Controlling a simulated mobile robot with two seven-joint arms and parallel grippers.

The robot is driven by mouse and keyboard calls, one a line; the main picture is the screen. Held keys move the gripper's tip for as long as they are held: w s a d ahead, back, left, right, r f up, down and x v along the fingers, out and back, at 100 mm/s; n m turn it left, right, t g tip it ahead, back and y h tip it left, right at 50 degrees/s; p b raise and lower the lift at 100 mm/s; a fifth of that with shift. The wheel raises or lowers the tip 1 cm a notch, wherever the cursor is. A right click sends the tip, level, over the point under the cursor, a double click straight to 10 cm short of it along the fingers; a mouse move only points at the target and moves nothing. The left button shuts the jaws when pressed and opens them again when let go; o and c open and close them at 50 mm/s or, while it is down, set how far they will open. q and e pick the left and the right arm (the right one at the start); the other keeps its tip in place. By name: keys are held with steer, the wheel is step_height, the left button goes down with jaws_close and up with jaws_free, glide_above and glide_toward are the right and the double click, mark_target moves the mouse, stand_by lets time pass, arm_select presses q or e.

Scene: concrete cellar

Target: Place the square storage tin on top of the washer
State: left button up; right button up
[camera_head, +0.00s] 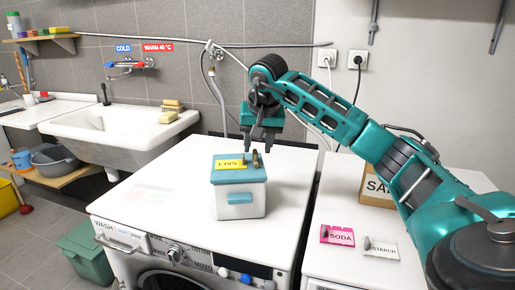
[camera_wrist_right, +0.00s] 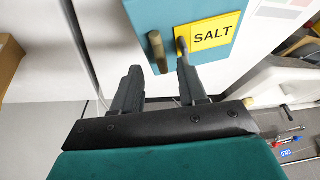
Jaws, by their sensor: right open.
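The square storage tin (camera_head: 240,199) is white with a teal lid and a yellow SALT label. It stands upright on the white top of the washer (camera_head: 165,190), near the right side. Its teal lid fills the top of the right wrist view (camera_wrist_right: 196,12), where two small upright pegs show at its edge. My right gripper (camera_head: 260,146) is open just above and behind the lid. In the right wrist view the fingers (camera_wrist_right: 160,85) are apart with nothing between their tips, close to the pegs. My left gripper is not in view.
A second white appliance (camera_head: 325,233) stands to the right, bearing a pink SODA packet (camera_head: 338,235), a STARCH packet (camera_head: 381,248) and a brown box (camera_head: 376,187). A sink (camera_head: 120,125) is at the left. The washer top's left part is clear.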

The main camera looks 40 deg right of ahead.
steer(key=p+v, duration=0.1)
steer(key=v, duration=0.8)
steer(key=w+a+f+m+y, duration=0.1)
steer(key=a+f+y, duration=0.45)
steer(key=a, duration=0.45)
steer(key=w+a+f+m+y, duration=0.1)
steer(key=a+f+y, duration=0.4)
steer(key=a, duration=0.6)
steer(key=s+a+f+m+t+y, duration=0.15)
steer(key=s+a+m+y, duration=0.25)
steer(key=a+m+y, duration=0.7)
step_height(320, 180, down, 16)
steer(key=s+d+m+t+h, duration=0.1)
steer(key=m+t+h, duration=0.55)
steer(key=m, duration=1.15)
steer(key=s+d+m+t+h, duration=0.15)
steer(key=m+t+h, duration=0.45)
steer(key=m, duration=1.2)
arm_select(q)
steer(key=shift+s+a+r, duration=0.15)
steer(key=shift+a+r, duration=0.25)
arm_select(e)
steer(key=s+d+f+m+g+h, duration=0.2)
steer(key=s+f+m+g+h, duration=0.2)
steer(key=s+f+m+g, duration=0.3)
steer(key=s+f+m, duration=0.4)
steer(key=f+m, duration=0.1)
steer(key=f, duration=0.1)
steer(key=shift+s+f+h, duration=0.3)
steer(key=shift+f, duration=0.05)
